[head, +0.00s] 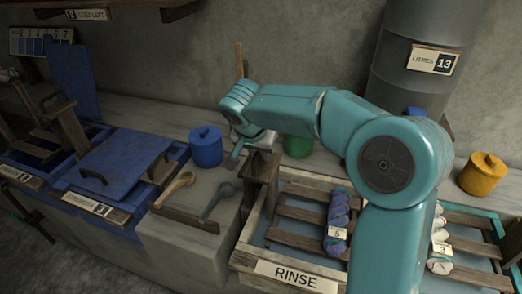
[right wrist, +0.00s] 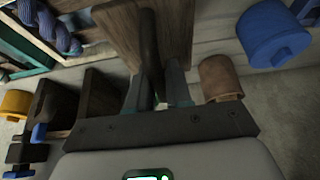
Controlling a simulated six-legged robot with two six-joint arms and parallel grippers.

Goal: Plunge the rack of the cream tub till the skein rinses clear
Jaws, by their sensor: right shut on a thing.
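The cream tub (head: 251,226) with the RINSE label stands at the front centre of the head view. Its rack of brown wooden slats (head: 301,214) spans the tub over greyish water. A twisted blue-violet skein (head: 339,208) with a tag 5 lies across the slats; blue yarn also shows at the top left of the right wrist view (right wrist: 62,34). My right gripper (head: 239,153) is at the tub's back left corner, beside a wooden post (head: 261,170). In the right wrist view its fingers (right wrist: 156,92) are shut on a dark upright handle (right wrist: 150,48) against a wooden board. My left gripper is out of view.
A second tub with a teal rim (head: 478,209) holds a white skein (head: 440,244) tagged 3 at right. Blue (head: 206,146), green (head: 298,146) and yellow (head: 482,175) pots stand behind. My right arm hides part of the tub.

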